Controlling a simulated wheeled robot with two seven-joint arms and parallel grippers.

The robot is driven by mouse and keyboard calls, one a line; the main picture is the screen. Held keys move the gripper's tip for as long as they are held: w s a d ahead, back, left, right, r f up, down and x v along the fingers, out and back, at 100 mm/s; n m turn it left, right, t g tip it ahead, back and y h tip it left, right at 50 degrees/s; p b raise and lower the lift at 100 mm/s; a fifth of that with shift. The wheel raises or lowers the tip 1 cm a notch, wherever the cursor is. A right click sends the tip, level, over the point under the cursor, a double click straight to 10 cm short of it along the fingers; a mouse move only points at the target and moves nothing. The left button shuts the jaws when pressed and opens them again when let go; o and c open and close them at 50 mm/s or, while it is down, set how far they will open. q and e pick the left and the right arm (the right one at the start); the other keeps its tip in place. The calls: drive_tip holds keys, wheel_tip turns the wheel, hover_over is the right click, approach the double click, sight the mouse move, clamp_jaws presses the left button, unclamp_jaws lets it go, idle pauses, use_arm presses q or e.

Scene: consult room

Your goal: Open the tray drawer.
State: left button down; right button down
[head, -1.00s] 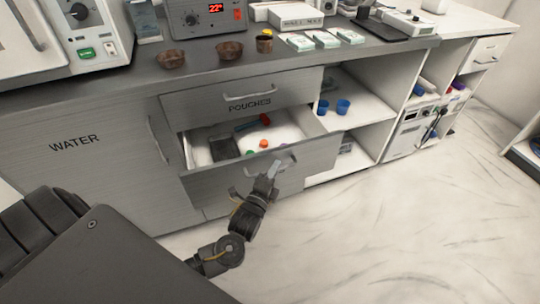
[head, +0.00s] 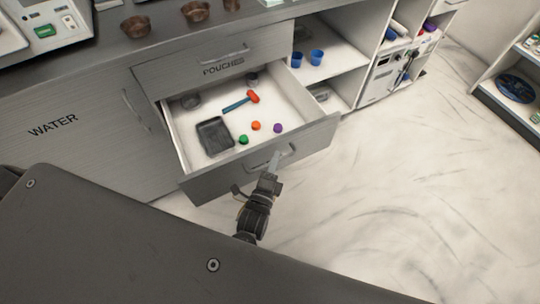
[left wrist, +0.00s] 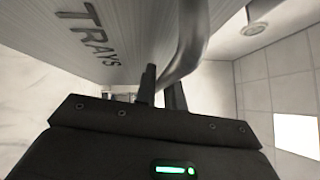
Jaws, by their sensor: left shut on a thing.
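The tray drawer (head: 190,184) is pulled well out below the drawer marked POUCHES. Its white inside shows a dark grey tray (head: 215,136), a red and blue hammer-like thing (head: 240,102), and green, orange and purple small balls. My left gripper (head: 273,164) is at the drawer's front, shut on its handle (head: 288,154). In the left wrist view the curved metal handle (left wrist: 188,45) passes at the fingers (left wrist: 160,90), beside the front lettered TRAYS (left wrist: 90,32). My right gripper is not in view.
The POUCHES drawer (head: 215,55) above is shut. The WATER cupboard door (head: 60,145) is shut at the left. Open shelves with blue cups (head: 316,57) stand to the right. The pale floor (head: 400,200) in front is clear. A shelf unit (head: 500,100) stands at the far right.

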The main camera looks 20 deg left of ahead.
use_arm(q)
drive_tip(key=c, duration=1.5)
unclamp_jaws()
drive_tip(key=shift+s, duration=0.1)
drive_tip(key=s, duration=0.3)
drive_tip(key=s+f, duration=0.1)
drive_tip(key=s, duration=0.6)
drive_tip(key=shift+s+d+f, duration=0.1)
drive_tip(key=shift+s+f, duration=0.1)
drive_tip(key=shift+s, duration=0.05)
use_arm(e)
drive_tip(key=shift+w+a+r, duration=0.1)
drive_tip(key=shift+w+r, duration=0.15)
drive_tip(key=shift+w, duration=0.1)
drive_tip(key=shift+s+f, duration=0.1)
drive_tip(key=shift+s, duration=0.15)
